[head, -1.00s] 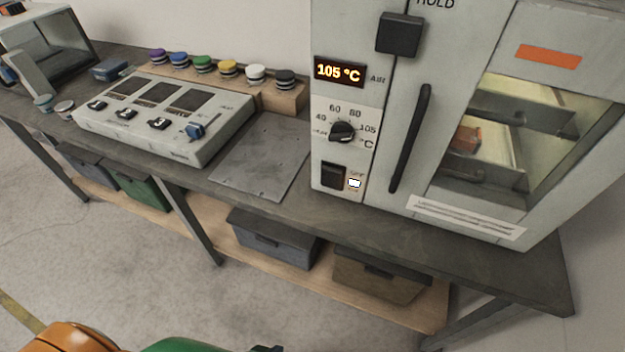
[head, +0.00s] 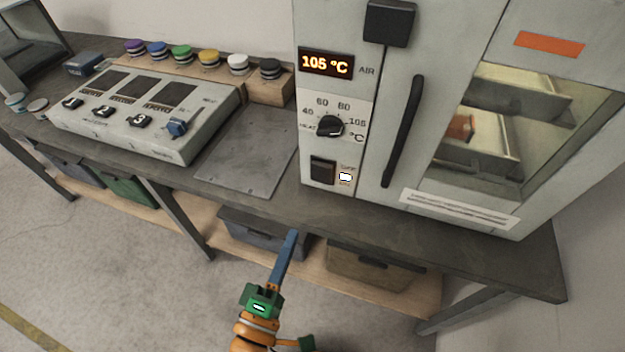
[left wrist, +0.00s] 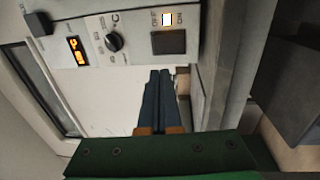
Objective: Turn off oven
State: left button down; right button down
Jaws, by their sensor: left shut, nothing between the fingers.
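The oven (head: 385,190) stands at the right of the bench in the head view. Its display (head: 326,64) reads 105 °C in lit orange. A black dial (head: 330,127) sits below the display. A black rocker switch (head: 322,170) sits below the dial, with a lit white lamp (head: 345,177) between the OFF and ON labels. The switch also shows in the left wrist view (left wrist: 169,42), with the dial (left wrist: 114,41) beside it. My left gripper (head: 291,236) is shut and empty, in front of the bench edge, below and apart from the switch. My right gripper is not in view.
A grey metal plate (head: 243,160) lies on the bench left of the oven. A control box (head: 130,125) with several small switches stands farther left. The oven's long black door handle (head: 402,130) sticks out right of the dial. Bins (head: 369,262) stand on the lower shelf.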

aim_at(319, 170)
pick_arm(q)
jog(key=p+x, duration=0.1)
jog(key=x, duration=1.2)
jog(key=shift+w+d+r+p, duration=0.1)
jog(key=shift+w+p, duration=0.2)
